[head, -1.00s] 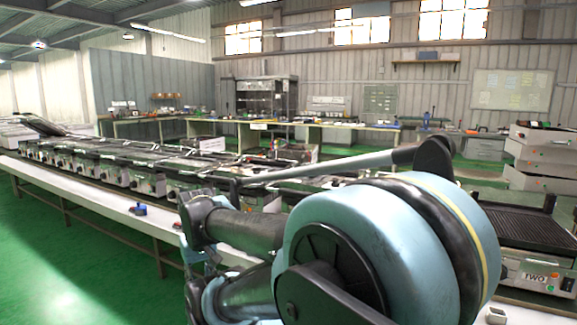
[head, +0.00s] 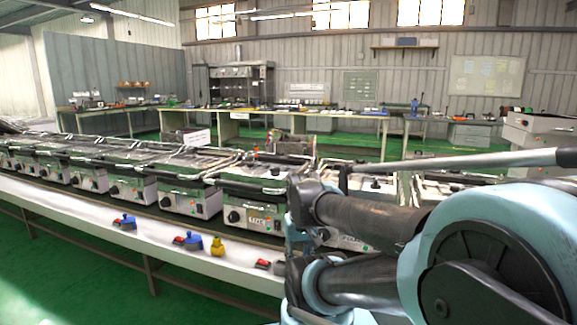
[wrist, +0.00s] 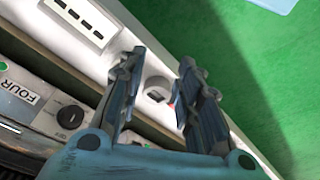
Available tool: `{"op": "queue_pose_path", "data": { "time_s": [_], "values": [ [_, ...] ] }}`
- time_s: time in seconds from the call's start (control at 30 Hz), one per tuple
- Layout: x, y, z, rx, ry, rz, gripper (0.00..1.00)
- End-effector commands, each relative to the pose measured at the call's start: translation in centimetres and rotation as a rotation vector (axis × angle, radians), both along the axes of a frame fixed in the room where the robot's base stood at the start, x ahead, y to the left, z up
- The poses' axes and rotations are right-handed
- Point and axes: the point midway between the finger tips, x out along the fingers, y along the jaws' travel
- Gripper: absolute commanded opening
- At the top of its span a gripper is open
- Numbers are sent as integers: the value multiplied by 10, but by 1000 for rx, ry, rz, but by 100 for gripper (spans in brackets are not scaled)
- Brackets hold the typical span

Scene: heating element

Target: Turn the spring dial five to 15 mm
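I cannot pick out spring dial five for sure in either view. In the wrist view my gripper (wrist: 158,88) is open and empty, its two dark fingers apart above the white bench. A machine marked FOUR (wrist: 35,98) lies left of the fingers, with a black round dial (wrist: 70,117) on its front. A small grey and red item (wrist: 157,90) shows on the bench between the fingers, apparently below them. In the head view a machine (head: 250,214) with a black dial (head: 234,216) stands left of my arm; its label is too blurred to read. My arm hides the gripper there.
A long white bench (head: 90,210) carries a row of similar machines. Blue and red items (head: 188,240) and a yellow item (head: 217,247) lie along its front. A white panel with dark slots (wrist: 83,22) shows in the wrist view. Green floor (head: 60,265) is free before the bench.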

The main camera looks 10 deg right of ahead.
Motion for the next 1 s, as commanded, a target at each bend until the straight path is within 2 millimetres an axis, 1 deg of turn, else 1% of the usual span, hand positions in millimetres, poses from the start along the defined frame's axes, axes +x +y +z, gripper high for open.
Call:
{"op": "queue_pose_path", "data": {
  "time_s": [0.33,0.4,0.47,0.57,0.67,0.8,1.0],
  "values": [
    [0,0,0,0,0,0,32],
    [-7,0,6,-1,-10,5,32],
    [-5,0,12,-3,-10,18,32],
    [7,-2,29,-11,-3,62,32],
    [24,-4,55,-25,7,133,32],
    [54,-3,97,-45,25,259,32],
    [99,-3,151,-70,48,440,32]
  ]
}}
